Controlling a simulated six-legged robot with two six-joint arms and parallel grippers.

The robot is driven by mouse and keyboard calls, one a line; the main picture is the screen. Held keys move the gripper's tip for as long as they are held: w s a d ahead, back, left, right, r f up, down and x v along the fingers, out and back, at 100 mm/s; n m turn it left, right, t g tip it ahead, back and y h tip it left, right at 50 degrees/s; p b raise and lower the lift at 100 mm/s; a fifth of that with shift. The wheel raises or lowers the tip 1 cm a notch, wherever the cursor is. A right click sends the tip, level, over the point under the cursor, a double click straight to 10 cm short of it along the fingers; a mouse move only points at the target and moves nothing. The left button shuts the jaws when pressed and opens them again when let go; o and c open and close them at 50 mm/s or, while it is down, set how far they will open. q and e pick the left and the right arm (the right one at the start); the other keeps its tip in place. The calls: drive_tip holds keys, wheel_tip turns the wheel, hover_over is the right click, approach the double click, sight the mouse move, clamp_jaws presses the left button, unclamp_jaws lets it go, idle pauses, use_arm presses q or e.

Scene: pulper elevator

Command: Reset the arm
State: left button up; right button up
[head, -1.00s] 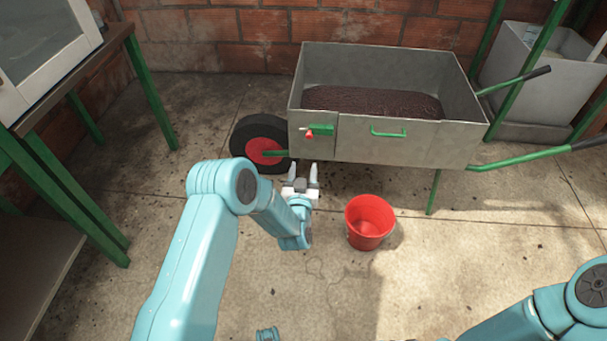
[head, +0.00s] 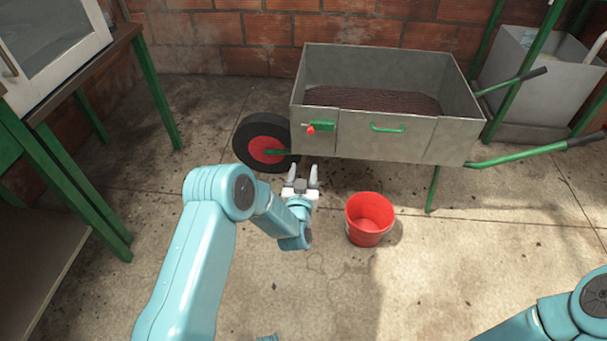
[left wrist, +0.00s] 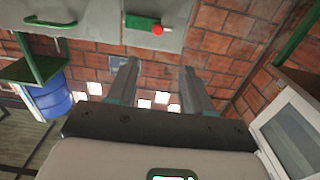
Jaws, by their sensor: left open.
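My left arm comes in from the left in the head view. Its gripper (head: 301,181) is open and empty, with its two fingers pointing up in the picture toward the wheelbarrow. It shows just below the wheelbarrow's front panel and to the left of the red bucket. In the left wrist view the two fingers (left wrist: 158,85) stand apart with nothing between them. Part of my right arm shows at the lower right of the head view; its gripper is outside the picture.
A grey wheelbarrow (head: 455,142) with dark contents stands ahead, with a green latch with a red knob (head: 318,127). A red bucket (head: 369,219) stands on the floor. A green-legged table (head: 70,190) with a white cabinet (head: 50,45) is at left. Floor right of the bucket is clear.

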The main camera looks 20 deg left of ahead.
idle(0.3)
use_arm(q)
drive_tip(key=s+d+f+g+h, duration=0.3)
drive_tip(key=s+d+f+g, duration=0.15)
drive_tip(key=s, duration=0.75)
drive_tip(key=s+d+f+m+g+h, duration=0.1)
drive_tip(key=s+d+f+g+h, duration=0.35)
drive_tip(key=s, duration=0.75)
drive_tip(key=s+d+f+g+h, duration=0.15)
drive_tip(key=s+f+g, duration=0.45)
drive_tip(key=s, duration=0.6)
wheel_tip(320, 180, up, 29)
drive_tip(key=s+g+p, duration=0.1)
drive_tip(key=g+p, duration=0.1)
drive_tip(key=p, duration=2.6)
drive_tip(key=shift+s+d, duration=0.25)
drive_tip(key=shift+d, duration=0.1)
